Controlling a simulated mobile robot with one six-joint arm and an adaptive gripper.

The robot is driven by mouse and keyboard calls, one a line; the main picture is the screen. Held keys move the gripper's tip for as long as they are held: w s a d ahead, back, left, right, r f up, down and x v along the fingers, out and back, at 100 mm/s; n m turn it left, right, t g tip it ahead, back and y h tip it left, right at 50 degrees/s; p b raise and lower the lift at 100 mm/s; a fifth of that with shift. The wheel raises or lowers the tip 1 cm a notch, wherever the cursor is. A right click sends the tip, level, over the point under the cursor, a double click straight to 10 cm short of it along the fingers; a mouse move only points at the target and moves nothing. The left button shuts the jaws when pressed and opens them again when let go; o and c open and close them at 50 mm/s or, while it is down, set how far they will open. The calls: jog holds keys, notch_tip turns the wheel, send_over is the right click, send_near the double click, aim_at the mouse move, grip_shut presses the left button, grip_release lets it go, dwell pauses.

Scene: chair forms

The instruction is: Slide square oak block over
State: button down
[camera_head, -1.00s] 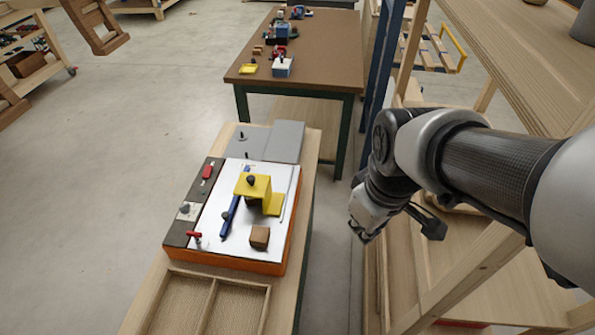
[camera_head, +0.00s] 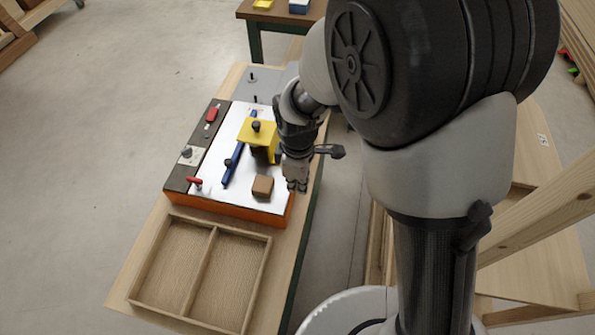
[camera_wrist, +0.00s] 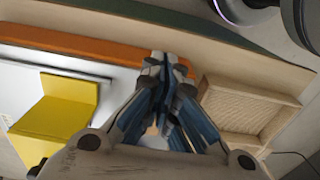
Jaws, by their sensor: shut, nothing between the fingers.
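The square oak block (camera_head: 263,187), a small brown cube, sits on the white plate (camera_head: 215,172) of the orange-sided board, near its front right corner. My gripper (camera_head: 297,187) is shut and empty, fingers down, just right of the block in the head view, by the board's right edge. A narrow gap shows between them there; I cannot tell the fingertips' height. In the wrist view, my shut fingers (camera_wrist: 166,65) reach over the orange edge and mostly hide the block's area.
A yellow angled piece (camera_head: 257,134) with a black knob stands behind the block. A blue bar (camera_head: 238,150) lies left of it, and red-handled clamps (camera_head: 194,182) sit at the left. An empty two-part wooden tray (camera_head: 242,283) lies in front.

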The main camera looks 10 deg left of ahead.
aim_at(255, 182)
jog(key=a+f+b, duration=0.1)
jog(key=a+f, duration=0.2)
jog(key=shift+w, duration=0.15)
jog(key=shift+a+r, duration=0.15)
jog(key=shift+a, duration=0.35)
jog(key=shift+a, duration=0.3)
jog(key=a, duration=0.4)
jog(key=a+p, duration=0.1)
jog(key=a, duration=0.2)
jog(key=shift+w, duration=0.35)
jog(key=shift+d, duration=0.1)
